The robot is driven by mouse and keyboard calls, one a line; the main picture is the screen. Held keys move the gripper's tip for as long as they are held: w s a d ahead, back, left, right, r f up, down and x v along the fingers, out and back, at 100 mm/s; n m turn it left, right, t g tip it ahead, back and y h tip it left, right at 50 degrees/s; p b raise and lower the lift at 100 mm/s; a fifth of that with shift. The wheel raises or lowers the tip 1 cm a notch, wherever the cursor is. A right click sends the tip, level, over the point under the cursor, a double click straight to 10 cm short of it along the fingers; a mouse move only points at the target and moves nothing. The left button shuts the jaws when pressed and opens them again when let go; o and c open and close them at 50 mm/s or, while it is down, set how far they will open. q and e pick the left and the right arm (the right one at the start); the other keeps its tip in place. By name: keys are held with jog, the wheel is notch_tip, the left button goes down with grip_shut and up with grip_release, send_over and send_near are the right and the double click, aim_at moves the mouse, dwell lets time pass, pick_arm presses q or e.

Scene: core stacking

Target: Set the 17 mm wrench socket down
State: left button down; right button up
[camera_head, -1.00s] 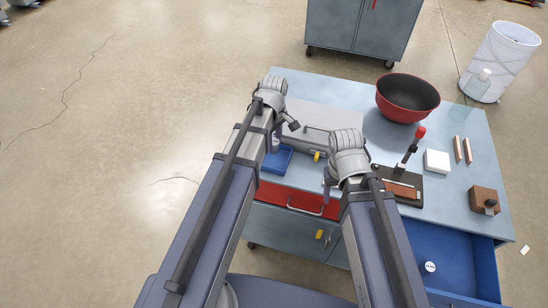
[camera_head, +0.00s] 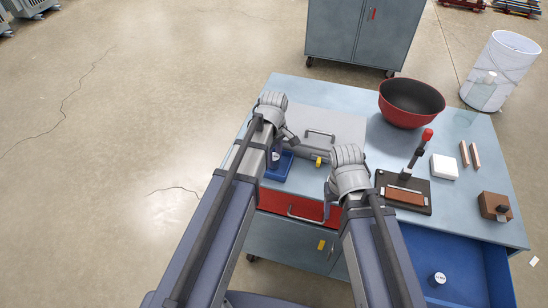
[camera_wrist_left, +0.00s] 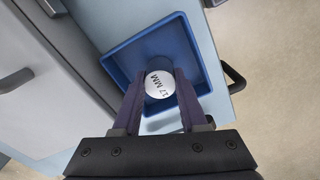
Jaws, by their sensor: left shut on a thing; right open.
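The 17 mm wrench socket (camera_wrist_left: 158,85) has a round white top marked "17 MM" in the left wrist view. My left gripper (camera_wrist_left: 160,92) is shut on it, one finger on each side. The socket is over the inside of a small blue tray (camera_wrist_left: 205,45); I cannot tell whether it touches the tray floor. In the head view the left gripper (camera_head: 274,158) is at the blue tray (camera_head: 287,167) on the bench, partly hidden by my arm. My right gripper (camera_head: 331,203) is open and empty in front of the bench edge.
A grey case (camera_head: 325,128) lies behind the tray. A red bowl (camera_head: 410,105), a lever press (camera_head: 405,190), a white block (camera_head: 444,166) and a brown block (camera_head: 494,206) stand further right. A blue drawer (camera_head: 465,262) is open, with another white-topped socket (camera_head: 437,279) inside.

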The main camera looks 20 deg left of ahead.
aim_at(274, 156)
pick_arm(q)
jog(key=shift+f, duration=0.25)
jog(key=shift+c, duration=2.2)
grip_release()
jog(key=shift+r, duration=0.1)
jog(key=shift+r, duration=0.1)
notch_tip(274, 156, up, 12)
jog(key=p, duration=1.2)
jog(key=s+d+m+y, duration=0.1)
jog(key=s+d+m, duration=0.9)
jog(key=s+m, duration=0.4)
jog(key=shift+s+d+r+m, duration=0.15)
jog(key=shift+s+d+m, duration=0.15)
jog(key=shift+m, duration=1.1)
